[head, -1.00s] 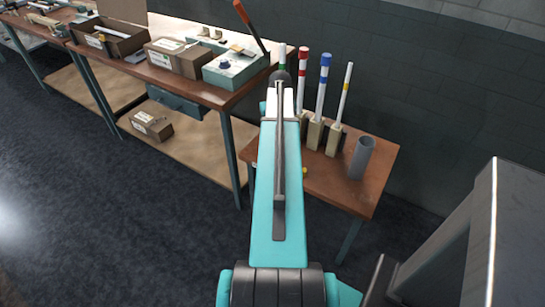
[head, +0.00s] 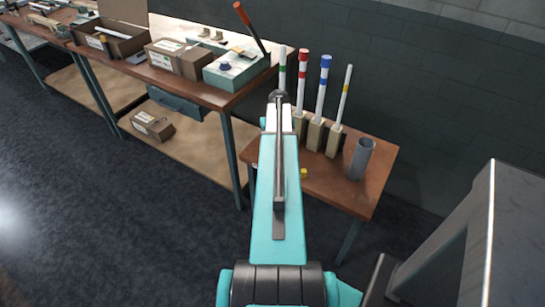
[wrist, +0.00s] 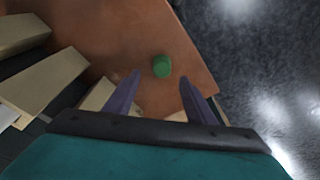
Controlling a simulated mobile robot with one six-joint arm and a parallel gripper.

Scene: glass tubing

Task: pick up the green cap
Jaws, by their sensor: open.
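The green cap (wrist: 162,66) stands on the small brown table (wrist: 125,35) in the wrist view. My gripper (wrist: 160,82) is open, its two dark fingers apart, with nothing between them. The cap shows just beyond the fingertips, roughly midway between them. It does not look touched. In the head view my teal arm reaches out over the small table (head: 345,195) and hides both the gripper and the green cap.
White tubes with green (head: 282,70), red (head: 301,80), blue (head: 321,90) and yellow (head: 344,95) bands stand in beige blocks along the table's back. A grey cylinder (head: 361,158) stands at right. A small yellow piece (head: 304,171) lies beside my arm. A larger workbench (head: 190,92) stands left.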

